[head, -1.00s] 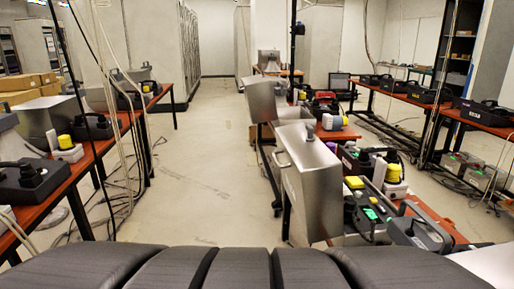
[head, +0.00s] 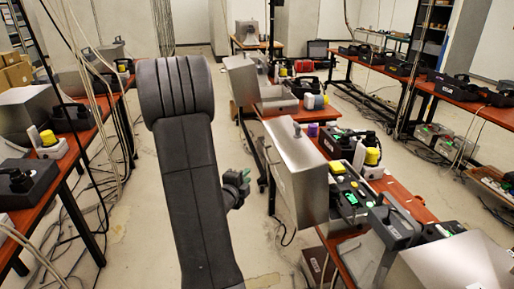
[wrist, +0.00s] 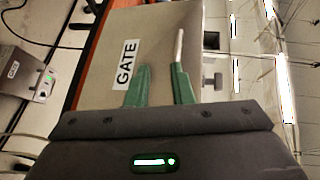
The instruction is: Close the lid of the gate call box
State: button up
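The gate call box has a silver metal lid (head: 298,178) standing open on the middle red bench, left of its panel (head: 350,195) of dark controls and green lit parts. In the wrist view the lid (wrist: 100,45) fills the upper middle and bears a white GATE label (wrist: 125,64). A pale bar handle (wrist: 179,48) sticks up from the lid near the right fingertip. My gripper (wrist: 160,78) has two green fingers spread apart with nothing between them. In the head view my gripper (head: 242,178) is left of the lid, with a gap between them.
Another silver box (head: 455,262) stands at the front right. A further open box (head: 242,82) is behind. Cables hang at the left.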

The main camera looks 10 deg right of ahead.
aim_at(267, 156)
jog(key=w+d+m+h+p, duration=0.1)
jog(key=w+d, duration=0.2)
jog(key=w+d+m+h+p, duration=0.1)
jog(key=w+d+p, duration=0.1)
jog(key=w+d, duration=0.1)
jog(key=w+d+r+m+h+p, duration=0.1)
jog(key=w+d+p, duration=0.1)
jog(key=w+d, duration=0.1)
jog(key=shift+w+d+g, duration=0.15)
jog(key=shift+w+g, duration=0.15)
jog(key=shift+w, duration=0.25)
grip_shut()
